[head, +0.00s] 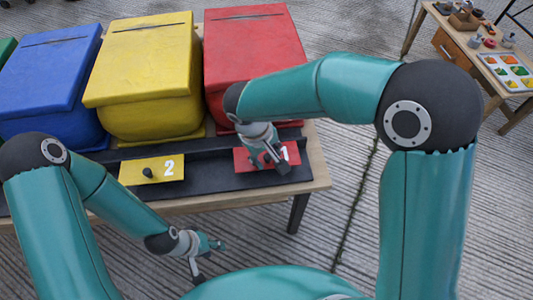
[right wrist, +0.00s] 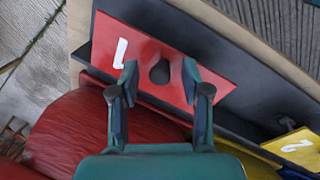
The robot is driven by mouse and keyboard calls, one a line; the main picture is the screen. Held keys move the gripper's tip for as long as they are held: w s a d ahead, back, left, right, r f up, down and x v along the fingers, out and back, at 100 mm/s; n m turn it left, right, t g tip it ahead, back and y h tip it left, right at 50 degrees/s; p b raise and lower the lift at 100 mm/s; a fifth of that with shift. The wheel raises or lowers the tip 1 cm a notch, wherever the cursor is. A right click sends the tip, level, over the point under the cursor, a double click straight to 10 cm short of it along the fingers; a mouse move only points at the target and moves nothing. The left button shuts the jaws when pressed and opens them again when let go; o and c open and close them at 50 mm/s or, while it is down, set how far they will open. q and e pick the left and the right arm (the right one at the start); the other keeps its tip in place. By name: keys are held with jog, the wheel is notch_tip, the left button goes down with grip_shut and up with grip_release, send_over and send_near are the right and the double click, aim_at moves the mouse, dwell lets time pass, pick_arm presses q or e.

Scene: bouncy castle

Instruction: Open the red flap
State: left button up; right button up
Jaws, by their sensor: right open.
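The red flap (head: 244,160) is a flat panel with a white 1, lying on the black front rail before the red box. It also shows in the right wrist view (right wrist: 215,90), with a dark knob (right wrist: 160,72). My right gripper (head: 269,164) is over the flap. In the right wrist view, its open fingers (right wrist: 159,66) point at the knob, one on each side in the picture. I cannot tell whether they touch it. In the head view the gripper hides the knob. My left gripper (head: 211,262) is open and empty, in front of the table.
A red box (head: 255,45), a yellow box (head: 145,60) and a blue box (head: 48,75) stand in a row on the table. A yellow flap (head: 150,169) marked 2 lies left of the red flap. Another table (head: 475,60) stands at the upper right.

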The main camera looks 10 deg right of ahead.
jog(key=shift+c, duration=0.3)
grip_shut()
jog(key=shift+r, duration=0.1)
jog(key=shift+r+p, duration=0.25)
jog(key=shift+p, duration=0.55)
jog(key=w+r+g+p, duration=0.1)
jog(key=g+p, duration=0.1)
jog(key=p, duration=0.3)
jog(key=w+r+g+p, duration=0.1)
jog(key=g+p, duration=0.1)
jog(key=p, duration=0.2)
jog(key=shift+g+p, duration=0.3)
jog(key=shift+p, duration=0.1)
jog(key=shift+w+n+g+p, duration=0.4)
jog(key=shift+w+g+p, duration=0.25)
jog(key=shift+g+p, duration=0.4)
jog(key=shift+r, duration=0.1)
